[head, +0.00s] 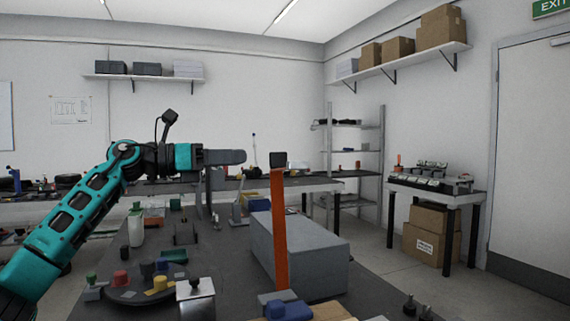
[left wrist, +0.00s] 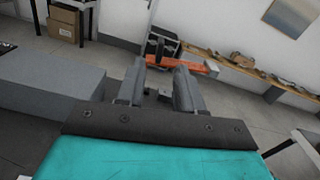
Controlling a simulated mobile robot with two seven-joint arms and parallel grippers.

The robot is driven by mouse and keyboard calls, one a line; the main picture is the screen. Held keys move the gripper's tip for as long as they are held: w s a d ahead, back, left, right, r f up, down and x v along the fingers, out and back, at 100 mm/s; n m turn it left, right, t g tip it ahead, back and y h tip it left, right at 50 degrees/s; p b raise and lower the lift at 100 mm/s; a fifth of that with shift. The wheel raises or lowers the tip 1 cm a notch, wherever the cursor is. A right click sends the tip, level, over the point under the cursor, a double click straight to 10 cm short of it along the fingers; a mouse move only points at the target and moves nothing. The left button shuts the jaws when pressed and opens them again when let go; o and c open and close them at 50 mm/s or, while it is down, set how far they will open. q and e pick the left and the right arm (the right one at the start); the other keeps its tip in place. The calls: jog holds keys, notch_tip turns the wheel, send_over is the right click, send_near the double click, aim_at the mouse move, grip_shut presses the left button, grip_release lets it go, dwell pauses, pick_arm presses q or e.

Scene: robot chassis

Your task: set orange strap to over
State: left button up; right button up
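The orange strap (head: 280,235) stands upright along the near side of a long grey box (head: 320,255) in the head view. Its foot is at a grey block by the box's front corner, and a dark square tab (head: 278,160) shows at its top. My left gripper (head: 240,157) points right, a little left of the strap's top. In the left wrist view the orange strap (left wrist: 195,60) lies beyond the fingertips, with the dark tab roughly ahead of the gap. The left gripper (left wrist: 159,66) is open, with nothing seen between its fingers. My right gripper is not in view.
A round dark tray (head: 135,295) with coloured pieces and a metal box (head: 196,300) stand at the front left. A blue piece (head: 290,310) sits near the strap's foot. A second table (head: 435,193) with equipment stands at the right. Space above the grey box looks clear.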

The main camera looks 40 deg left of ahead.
aim_at(286, 156)
pick_arm(q)
jog(key=p+x, duration=0.2)
jog(key=x, duration=0.1)
jog(key=p+x, duration=0.3)
jog(key=x, duration=0.1)
jog(key=p+x, duration=0.3)
jog(key=x, duration=0.1)
jog(key=shift+r, duration=0.3)
jog(key=shift+w+d+f+p, duration=0.25)
jog(key=shift+w+p, duration=0.1)
jog(key=shift+w, duration=0.2)
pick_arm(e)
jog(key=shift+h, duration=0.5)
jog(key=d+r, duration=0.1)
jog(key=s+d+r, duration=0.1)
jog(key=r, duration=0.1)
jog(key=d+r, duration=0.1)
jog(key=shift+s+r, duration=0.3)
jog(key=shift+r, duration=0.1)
pick_arm(q)
grip_shut()
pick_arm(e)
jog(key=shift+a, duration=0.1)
